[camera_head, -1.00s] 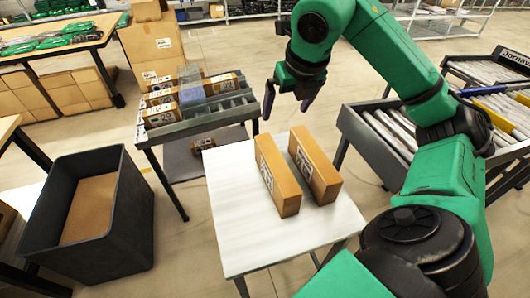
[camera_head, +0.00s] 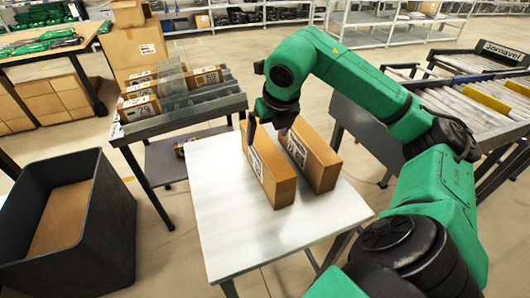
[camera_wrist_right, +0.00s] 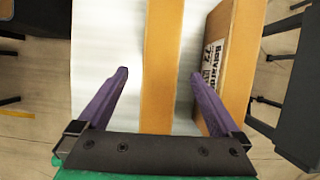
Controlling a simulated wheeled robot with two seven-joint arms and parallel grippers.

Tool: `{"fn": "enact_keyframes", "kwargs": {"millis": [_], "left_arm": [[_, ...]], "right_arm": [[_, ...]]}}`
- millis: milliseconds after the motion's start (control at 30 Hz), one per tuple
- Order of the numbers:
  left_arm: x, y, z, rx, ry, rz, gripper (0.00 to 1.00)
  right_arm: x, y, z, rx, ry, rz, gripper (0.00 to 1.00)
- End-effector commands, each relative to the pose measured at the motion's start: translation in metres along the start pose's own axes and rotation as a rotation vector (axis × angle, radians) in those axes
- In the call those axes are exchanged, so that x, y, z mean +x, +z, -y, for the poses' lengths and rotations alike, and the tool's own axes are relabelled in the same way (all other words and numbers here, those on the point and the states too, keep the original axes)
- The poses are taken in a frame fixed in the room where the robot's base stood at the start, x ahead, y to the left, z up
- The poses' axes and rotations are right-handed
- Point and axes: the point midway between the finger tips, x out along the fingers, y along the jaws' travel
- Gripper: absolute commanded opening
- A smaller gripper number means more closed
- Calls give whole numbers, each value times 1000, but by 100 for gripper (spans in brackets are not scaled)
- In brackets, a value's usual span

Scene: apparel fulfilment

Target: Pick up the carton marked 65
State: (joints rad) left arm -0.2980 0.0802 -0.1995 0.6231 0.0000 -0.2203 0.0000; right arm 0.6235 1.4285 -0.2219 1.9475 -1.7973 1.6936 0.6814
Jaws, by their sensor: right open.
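Two tall brown cartons stand on edge side by side on a white table (camera_head: 225,225). The left carton (camera_head: 282,193) has a label on its left face, too small to read. The right carton (camera_head: 325,172) carries a label that looks like 77 in the right wrist view (camera_wrist_right: 240,50). I cannot read 65 on any carton. My right gripper (camera_head: 268,129) is open at the far end of the left carton. In the right wrist view, the left carton's narrow top (camera_wrist_right: 162,70) lies between the open fingers (camera_wrist_right: 159,73), apart from both. My left gripper is out of view.
A grey rack (camera_head: 190,128) with several cartons stands behind left. A dark bin (camera_head: 110,225) with a brown bottom stands at the left. A roller conveyor (camera_head: 455,100) is at the right. The white table's front is clear.

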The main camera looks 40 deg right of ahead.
Motion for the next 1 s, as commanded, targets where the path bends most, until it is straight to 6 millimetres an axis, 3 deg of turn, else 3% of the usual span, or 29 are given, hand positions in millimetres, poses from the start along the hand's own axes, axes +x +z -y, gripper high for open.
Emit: {"fn": "enact_keyframes", "kwargs": {"millis": [400,633,900,1000], "left_arm": [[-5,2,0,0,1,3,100],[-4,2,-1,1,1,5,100],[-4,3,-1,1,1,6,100],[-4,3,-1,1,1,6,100]], "right_arm": [[64,-2,1,1,1,-1,100],[69,-2,1,0,1,0,100],[68,-2,1,0,1,1,0],[68,-1,1,1,1,3,0]]}}
